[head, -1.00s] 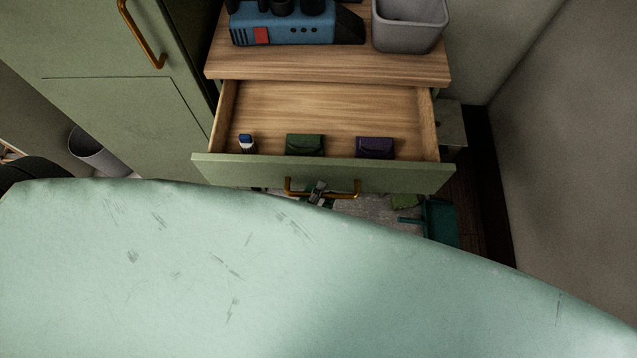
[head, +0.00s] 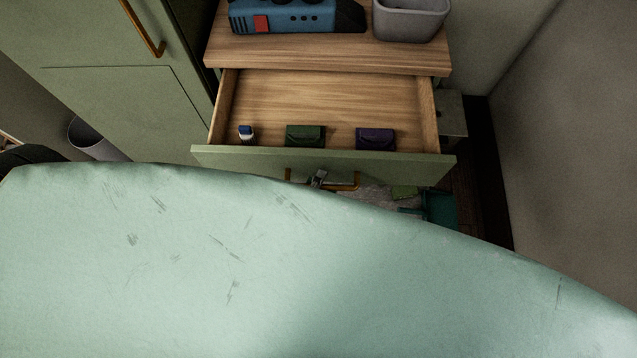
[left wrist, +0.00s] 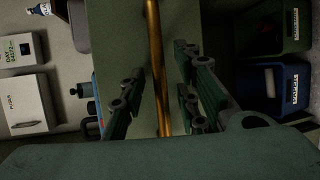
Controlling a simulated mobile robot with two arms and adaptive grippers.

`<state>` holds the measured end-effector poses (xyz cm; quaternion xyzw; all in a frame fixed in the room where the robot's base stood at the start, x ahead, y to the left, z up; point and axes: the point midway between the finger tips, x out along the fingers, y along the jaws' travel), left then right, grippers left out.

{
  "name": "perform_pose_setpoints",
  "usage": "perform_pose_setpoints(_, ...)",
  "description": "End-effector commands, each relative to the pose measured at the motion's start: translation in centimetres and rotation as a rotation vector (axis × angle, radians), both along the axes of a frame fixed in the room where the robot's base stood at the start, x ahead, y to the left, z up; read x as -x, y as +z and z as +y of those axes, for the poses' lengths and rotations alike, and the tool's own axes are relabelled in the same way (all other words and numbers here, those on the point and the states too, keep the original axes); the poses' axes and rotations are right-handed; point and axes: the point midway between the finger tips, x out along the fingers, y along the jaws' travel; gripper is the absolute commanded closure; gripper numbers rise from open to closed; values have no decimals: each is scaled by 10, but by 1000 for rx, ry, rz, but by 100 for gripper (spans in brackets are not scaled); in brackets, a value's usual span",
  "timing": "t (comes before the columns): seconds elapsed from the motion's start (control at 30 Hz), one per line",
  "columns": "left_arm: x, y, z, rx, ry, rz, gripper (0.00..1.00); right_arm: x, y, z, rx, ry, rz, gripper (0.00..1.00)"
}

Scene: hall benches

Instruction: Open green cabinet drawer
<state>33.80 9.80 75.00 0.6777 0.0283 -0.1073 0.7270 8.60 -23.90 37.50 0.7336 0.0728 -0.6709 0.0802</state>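The green cabinet drawer (head: 323,158) stands pulled out under a wooden top in the head view, its wooden inside showing. Its brass handle (head: 343,183) is on the front and partly hidden. My left gripper (head: 317,180) shows as a small grey part at the handle. In the left wrist view the brass handle (left wrist: 155,50) runs between the fingers of my left gripper (left wrist: 160,82). The fingers are apart, with a gap visible on each side of the bar. My right gripper is not in view.
In the drawer lie a small blue-and-white item (head: 246,133), a green pouch (head: 305,136) and a purple pouch (head: 375,139). A blue machine (head: 296,16) and grey bin (head: 410,20) stand on top. A tall green cabinet (head: 110,90) is left, a wall (head: 570,130) right.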

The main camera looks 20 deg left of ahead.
Motion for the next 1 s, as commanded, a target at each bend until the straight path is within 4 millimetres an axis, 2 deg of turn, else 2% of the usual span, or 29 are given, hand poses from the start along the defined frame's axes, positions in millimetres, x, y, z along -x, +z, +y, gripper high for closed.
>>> perform_pose_setpoints(0.17,18,2,2,-1,-1,4,71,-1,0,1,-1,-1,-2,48)
perform_pose_setpoints(0.4,68,11,8,0,-2,6,71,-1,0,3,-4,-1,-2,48)
perform_pose_setpoints(0.6,102,19,12,1,-1,3,71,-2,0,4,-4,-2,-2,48)
perform_pose_setpoints(0.8,116,22,14,1,-1,1,71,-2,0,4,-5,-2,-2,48)
perform_pose_setpoints(1.0,117,22,14,1,0,0,71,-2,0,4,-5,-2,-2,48)
